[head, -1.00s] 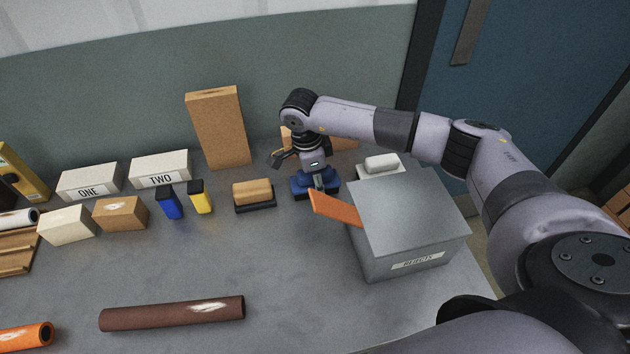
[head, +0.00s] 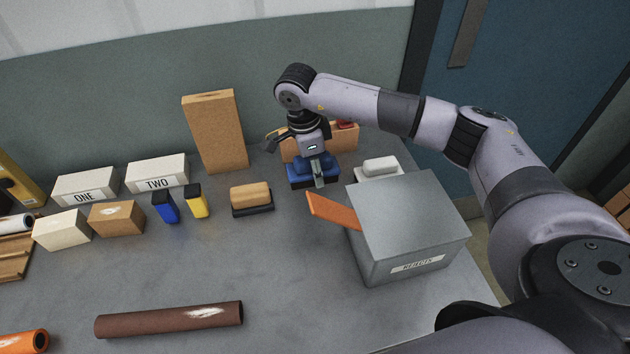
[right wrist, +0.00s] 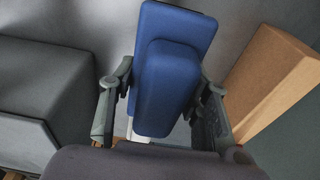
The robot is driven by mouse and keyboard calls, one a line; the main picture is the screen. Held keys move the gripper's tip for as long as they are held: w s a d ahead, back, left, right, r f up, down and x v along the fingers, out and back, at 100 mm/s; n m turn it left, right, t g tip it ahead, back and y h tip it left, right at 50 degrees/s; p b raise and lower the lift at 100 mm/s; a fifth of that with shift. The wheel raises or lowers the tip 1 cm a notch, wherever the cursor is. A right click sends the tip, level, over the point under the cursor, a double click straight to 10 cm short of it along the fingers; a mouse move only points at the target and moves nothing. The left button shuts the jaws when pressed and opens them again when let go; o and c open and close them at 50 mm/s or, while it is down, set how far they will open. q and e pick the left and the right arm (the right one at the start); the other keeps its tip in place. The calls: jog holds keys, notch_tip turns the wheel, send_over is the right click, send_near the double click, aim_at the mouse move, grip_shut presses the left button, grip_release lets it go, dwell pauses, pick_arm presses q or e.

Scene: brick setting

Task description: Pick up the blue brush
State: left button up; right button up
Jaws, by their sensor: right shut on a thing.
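The blue brush (head: 301,174) is held in my right gripper (head: 317,172), slightly above the back of the grey table, left of and behind the grey rejects box. In the right wrist view, the blue brush (right wrist: 168,75) fills the middle, with one finger of my right gripper (right wrist: 164,92) shut against each side. The gripper body covers its near end there. My left gripper does not show.
The grey rejects box (head: 410,215) has an orange strip (head: 333,211) sticking out. A tan-topped brush (head: 250,194) stands to the left and a white-topped one (head: 381,167) to the right. A tall brown block (head: 216,130) stands behind. The table's middle is clear.

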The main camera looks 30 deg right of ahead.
notch_tip(320, 180, up, 15)
jog(key=b, duration=0.1)
jog(key=shift+f, duration=0.2)
jog(key=o, duration=0.7)
jog(key=c, duration=0.4)
jog(key=shift+c, duration=0.3)
